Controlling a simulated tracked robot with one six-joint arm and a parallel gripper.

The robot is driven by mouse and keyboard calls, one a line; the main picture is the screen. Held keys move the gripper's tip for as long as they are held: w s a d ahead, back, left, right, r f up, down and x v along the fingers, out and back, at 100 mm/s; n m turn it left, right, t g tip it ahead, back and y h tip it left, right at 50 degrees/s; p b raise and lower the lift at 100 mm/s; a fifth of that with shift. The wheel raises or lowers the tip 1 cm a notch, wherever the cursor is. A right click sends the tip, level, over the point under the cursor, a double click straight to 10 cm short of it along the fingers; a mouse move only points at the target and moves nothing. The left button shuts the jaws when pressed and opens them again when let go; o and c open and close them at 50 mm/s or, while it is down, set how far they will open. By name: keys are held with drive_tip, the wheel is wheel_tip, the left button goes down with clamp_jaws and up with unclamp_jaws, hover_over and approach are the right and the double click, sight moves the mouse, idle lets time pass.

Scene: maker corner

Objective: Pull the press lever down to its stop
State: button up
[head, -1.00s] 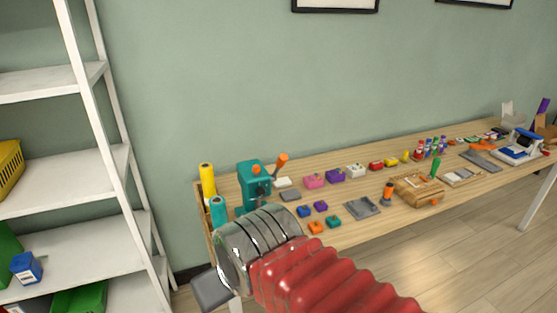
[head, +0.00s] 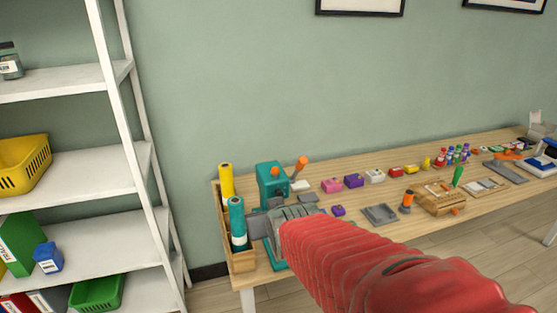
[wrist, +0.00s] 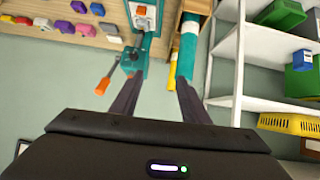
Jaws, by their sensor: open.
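The teal press (head: 272,182) stands at the left end of the bench. Its lever (head: 301,164), tipped with an orange handle, sticks up and to the right of the press head. In the wrist view the press (wrist: 136,62) is beyond my left finger, and the orange lever handle (wrist: 103,86) lies to the left, outside the jaws. My gripper (head: 262,212) is open and in front of the press, hiding its lower part in the head view. In the wrist view the space between the fingers (wrist: 163,68) looks empty, and neither finger visibly touches the lever.
Yellow (head: 227,181) and teal (head: 237,222) rolls stand in a wooden rack (head: 241,261) left of the press. Small coloured blocks (head: 354,180) and a grey tray (head: 380,214) lie to the right. A white shelf (head: 80,165) stands at the far left.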

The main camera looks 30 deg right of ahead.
drive_tip(key=w+d+m+t+h, duration=0.2)
drive_tip(key=d+t, duration=0.4)
drive_tip(key=d, duration=1)
drive_tip(key=shift+w+d+f+m+h, duration=0.2)
drive_tip(key=shift+w+f+m+h, duration=0.15)
drive_tip(key=shift+h, duration=0.35)
drive_tip(key=shift+w+r, duration=0.1)
drive_tip(key=shift+w, duration=0.05)
